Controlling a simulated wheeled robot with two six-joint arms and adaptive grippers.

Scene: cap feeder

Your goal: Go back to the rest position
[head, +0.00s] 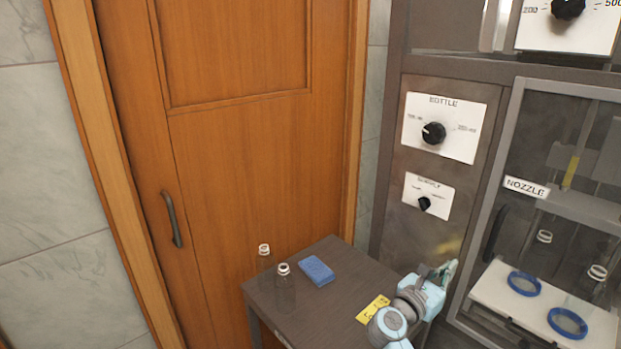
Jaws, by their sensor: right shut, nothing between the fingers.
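My right arm comes in at the bottom, over the right edge of the small dark table (340,285). Its right gripper (447,270) is shut with nothing held, close to the front of the grey machine (415,245). My left gripper is not in view.
Behind the machine's glass door (500,225) are bottles and blue rings (524,284). A wooden door (240,170) stands behind the table.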

